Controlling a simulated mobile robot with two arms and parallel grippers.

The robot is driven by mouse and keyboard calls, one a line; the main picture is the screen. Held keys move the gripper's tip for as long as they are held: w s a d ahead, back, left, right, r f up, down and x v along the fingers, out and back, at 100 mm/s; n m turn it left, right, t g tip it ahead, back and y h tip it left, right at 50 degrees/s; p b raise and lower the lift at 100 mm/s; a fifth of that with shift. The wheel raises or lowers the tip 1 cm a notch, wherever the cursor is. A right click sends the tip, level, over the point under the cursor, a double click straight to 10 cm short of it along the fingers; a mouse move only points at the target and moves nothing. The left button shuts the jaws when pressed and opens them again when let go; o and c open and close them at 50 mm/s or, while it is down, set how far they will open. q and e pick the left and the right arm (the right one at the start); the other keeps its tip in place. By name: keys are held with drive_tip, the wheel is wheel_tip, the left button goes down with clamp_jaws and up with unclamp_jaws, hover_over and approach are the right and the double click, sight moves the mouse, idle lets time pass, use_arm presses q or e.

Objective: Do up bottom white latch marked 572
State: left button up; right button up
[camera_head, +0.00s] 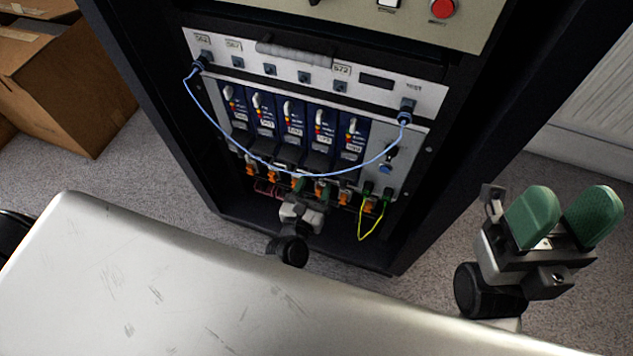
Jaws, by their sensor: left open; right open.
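A row of dark blue modules sits in the black rack, each with a white latch; the rightmost white latch (351,126) and the one beside it (319,116) are clear to see. The small labels on the modules are too small to read surely. A label reading 572 (341,70) is on the white panel above the modules. I cannot tell which latch bears that mark or whether it is done up. My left gripper (311,188) is open, just below the modules, its green fingertips near the orange connectors. My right gripper (564,216) is open and empty, outside the rack at the right.
A light blue cable (262,161) hangs across the modules between two plugs. Orange connectors (345,197) and a yellow-green wire (361,226) are below. A grey metal surface (150,280) fills the front. Cardboard boxes (60,85) stand at left. Carpet is clear at right.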

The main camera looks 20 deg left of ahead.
use_arm(q)
drive_tip(key=shift+w, duration=0.95)
drive_tip(key=shift+c, duration=0.3)
drive_tip(key=c, duration=0.9)
drive_tip(key=shift+o, duration=0.2)
drive_tip(key=shift+m, duration=1.4)
drive_tip(key=o, duration=0.9)
